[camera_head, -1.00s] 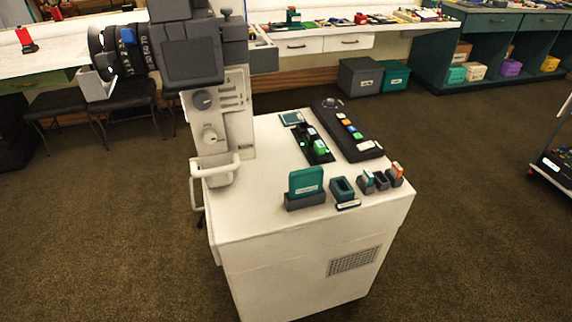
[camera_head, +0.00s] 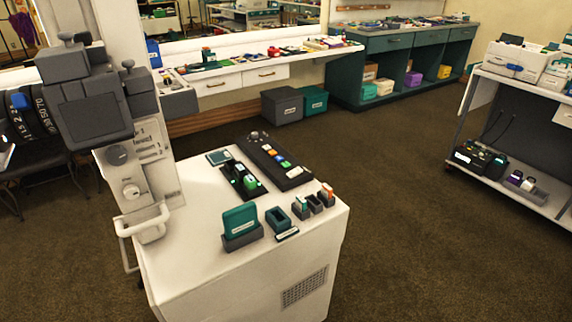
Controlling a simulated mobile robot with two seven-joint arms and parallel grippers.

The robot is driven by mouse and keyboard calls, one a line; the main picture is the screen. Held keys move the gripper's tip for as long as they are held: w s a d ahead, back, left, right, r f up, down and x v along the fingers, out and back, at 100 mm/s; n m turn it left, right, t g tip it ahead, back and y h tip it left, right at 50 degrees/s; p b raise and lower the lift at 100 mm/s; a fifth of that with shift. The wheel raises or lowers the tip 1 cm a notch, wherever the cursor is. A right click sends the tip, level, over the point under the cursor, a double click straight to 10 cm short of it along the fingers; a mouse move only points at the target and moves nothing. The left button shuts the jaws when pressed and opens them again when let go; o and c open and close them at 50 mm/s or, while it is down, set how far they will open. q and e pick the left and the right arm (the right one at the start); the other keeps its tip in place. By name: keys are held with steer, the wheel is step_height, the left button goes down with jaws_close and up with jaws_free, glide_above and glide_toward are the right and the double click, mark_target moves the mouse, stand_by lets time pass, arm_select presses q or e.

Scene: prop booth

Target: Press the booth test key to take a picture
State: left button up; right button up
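The photo booth (camera_head: 185,285) is a white cabinet with a flat top and a column at its left. The column carries a dark camera with a screen (camera_head: 94,117) and dials. On the top lie a small black panel (camera_head: 258,191) with a green block and a green light, and a longer black key panel (camera_head: 252,146) with blue, orange, green and white keys. The labels are too small to read, so I cannot tell which is the test key. Neither of my grippers is in view.
A teal card in a grey stand (camera_head: 240,224) and several small holders (camera_head: 302,207) stand along the cabinet's front edge. A white cart (camera_head: 540,195) is at the right. Counters line the back, with a grey bin (camera_head: 282,105) on the floor. Carpet right of the cabinet is clear.

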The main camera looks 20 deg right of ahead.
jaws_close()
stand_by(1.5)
